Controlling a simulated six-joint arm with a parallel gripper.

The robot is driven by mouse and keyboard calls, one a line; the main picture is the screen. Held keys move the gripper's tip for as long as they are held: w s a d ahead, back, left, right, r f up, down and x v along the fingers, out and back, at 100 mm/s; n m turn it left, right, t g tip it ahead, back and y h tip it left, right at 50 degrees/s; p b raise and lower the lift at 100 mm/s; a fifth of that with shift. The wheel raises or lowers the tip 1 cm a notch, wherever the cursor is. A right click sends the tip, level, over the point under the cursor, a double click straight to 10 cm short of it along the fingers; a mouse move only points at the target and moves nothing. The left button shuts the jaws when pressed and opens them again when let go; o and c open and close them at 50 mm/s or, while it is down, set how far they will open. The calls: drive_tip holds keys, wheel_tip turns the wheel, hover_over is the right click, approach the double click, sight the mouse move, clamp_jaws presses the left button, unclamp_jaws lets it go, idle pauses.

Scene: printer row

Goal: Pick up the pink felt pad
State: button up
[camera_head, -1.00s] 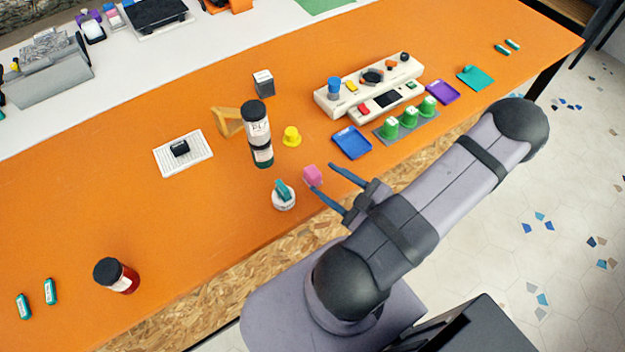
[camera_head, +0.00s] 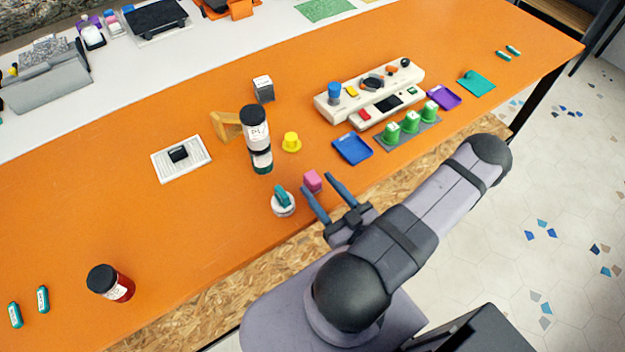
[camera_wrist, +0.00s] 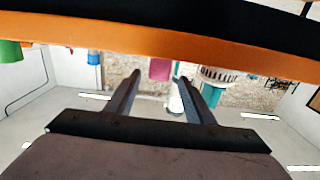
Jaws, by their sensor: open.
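The pink felt pad (camera_head: 312,181) looks like a small pink block standing on the orange table near its front edge.
A white round item with a teal piece (camera_head: 283,202) stands close left of the pad. A dark-capped bottle (camera_head: 260,140), yellow knob (camera_head: 291,142) and blue tray (camera_head: 352,147) are behind it.

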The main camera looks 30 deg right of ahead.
sight(310, 173)
drive_tip(key=shift+w, duration=0.25)
drive_tip(key=shift+w+r+p, duration=0.1)
drive_tip(key=shift+w+p, duration=0.8)
drive_tip(key=shift+w, duration=0.65)
drive_tip(key=shift+w+d, duration=0.1)
drive_tip(key=shift+w, duration=0.9)
drive_tip(key=c, duration=1.1)
